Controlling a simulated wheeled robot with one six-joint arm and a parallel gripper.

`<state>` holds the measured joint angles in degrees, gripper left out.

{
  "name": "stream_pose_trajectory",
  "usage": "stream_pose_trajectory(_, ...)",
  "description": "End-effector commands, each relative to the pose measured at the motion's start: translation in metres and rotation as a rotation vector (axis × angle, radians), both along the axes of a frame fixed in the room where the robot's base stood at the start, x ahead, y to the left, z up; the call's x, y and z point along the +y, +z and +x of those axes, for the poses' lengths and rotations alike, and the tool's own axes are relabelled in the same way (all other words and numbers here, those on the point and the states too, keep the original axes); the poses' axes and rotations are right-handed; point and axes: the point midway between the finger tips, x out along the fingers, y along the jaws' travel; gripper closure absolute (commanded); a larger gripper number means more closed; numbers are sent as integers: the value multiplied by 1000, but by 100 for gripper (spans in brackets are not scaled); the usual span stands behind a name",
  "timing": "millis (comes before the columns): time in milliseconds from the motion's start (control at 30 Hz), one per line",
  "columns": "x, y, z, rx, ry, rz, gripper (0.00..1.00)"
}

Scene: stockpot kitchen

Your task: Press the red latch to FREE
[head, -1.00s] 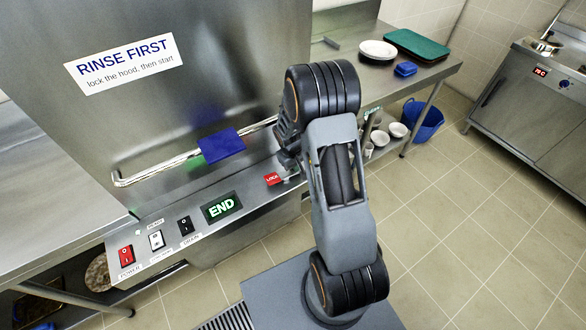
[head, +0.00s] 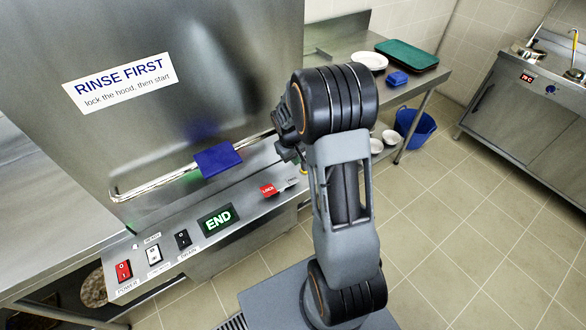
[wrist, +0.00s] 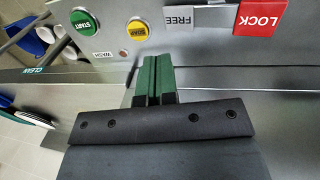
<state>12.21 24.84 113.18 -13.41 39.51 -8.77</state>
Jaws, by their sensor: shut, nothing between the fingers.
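The red latch (wrist: 262,17) shows at the top right of the wrist view, with white LOCK lettering. A pale FREE label (wrist: 185,20) lies to its left on the steel panel. In the head view the latch (head: 268,189) sits on the front panel, right of the END display (head: 219,217). My gripper (wrist: 158,60) has its green fingers together with nothing between them. In the wrist view the fingertips are below and left of the latch, apart from it. In the head view my wrist is above and right of the latch, and the fingertips are mostly hidden.
A green START button (wrist: 84,23) and a yellow button (wrist: 137,29) are left of the FREE label. A hood handle bar (head: 150,187) with a blue grip (head: 218,160) runs above the panel. The red POWER switch (head: 123,271) is at far left. Open floor lies right.

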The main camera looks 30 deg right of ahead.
Motion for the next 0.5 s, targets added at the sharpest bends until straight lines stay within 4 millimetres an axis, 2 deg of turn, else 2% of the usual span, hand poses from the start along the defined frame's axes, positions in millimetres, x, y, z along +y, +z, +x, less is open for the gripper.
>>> stream_pose_trajectory(200,-6,32,1,-3,-1,-1,100)
stream_pose_trajectory(500,-8,49,1,0,0,0,100)
